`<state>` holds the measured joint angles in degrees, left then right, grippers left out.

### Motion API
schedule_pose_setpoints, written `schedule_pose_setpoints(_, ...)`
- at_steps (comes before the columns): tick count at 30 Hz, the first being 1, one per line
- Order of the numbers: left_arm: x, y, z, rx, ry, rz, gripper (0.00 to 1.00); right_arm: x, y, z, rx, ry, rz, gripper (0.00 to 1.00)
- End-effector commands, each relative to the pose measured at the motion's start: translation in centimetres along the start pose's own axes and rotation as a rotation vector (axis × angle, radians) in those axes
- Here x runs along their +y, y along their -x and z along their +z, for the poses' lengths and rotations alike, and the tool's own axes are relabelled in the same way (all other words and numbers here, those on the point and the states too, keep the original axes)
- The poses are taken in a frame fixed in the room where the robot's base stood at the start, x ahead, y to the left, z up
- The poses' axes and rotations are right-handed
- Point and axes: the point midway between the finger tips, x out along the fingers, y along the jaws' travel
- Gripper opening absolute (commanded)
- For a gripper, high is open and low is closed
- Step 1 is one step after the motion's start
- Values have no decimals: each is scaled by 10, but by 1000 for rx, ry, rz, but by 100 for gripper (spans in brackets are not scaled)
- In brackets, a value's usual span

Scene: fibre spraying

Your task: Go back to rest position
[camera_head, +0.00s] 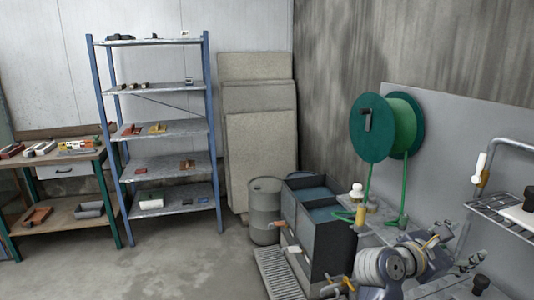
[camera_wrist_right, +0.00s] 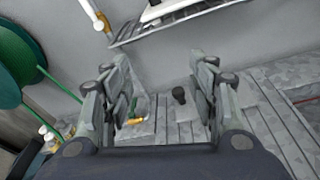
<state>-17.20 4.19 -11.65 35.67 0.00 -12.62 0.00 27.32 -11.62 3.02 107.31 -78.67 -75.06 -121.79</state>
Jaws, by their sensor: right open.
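My right gripper (camera_head: 460,250) is at the lower right of the head view, above the grey workbench. The wrist view shows the same gripper (camera_wrist_right: 163,85) with its two fingers wide apart and nothing between them. Beyond the fingers, a small black knob (camera_wrist_right: 179,95) stands on the bench; it also shows in the head view (camera_head: 481,282). A yellow-handled valve (camera_wrist_right: 137,121) lies near the left finger in the wrist view. My left gripper is not in view.
A wire rack (camera_head: 492,206) juts from the right. Dark tanks (camera_head: 325,240) and a drum (camera_head: 264,212) stand in the middle. A blue-framed shelf (camera_head: 165,130) stands at left. Floor (camera_head: 180,260) before it is clear.

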Motion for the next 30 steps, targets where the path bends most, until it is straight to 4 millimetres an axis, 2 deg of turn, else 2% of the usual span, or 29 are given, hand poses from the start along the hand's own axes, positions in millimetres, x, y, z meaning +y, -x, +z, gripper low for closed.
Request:
schedule_pose_setpoints(5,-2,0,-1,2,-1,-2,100,-24,0,-46,112,-190,21,54)
schedule_pose_setpoints(8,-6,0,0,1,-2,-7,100,-45,4,-82,209,-339,19,54)
schedule_pose_setpoints(13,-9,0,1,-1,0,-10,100,-90,25,-149,427,-652,-42,54)
schedule_pose_setpoints(18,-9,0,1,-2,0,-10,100,-138,63,-206,646,-935,-199,54)
schedule_pose_setpoints(21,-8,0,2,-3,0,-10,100,-164,90,-231,749,-1064,-319,54)
schedule_pose_setpoints(27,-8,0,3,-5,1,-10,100,-212,142,-262,890,-1244,-584,54)
schedule_pose_setpoints(30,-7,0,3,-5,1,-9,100,-232,166,-270,931,-1305,-712,54)
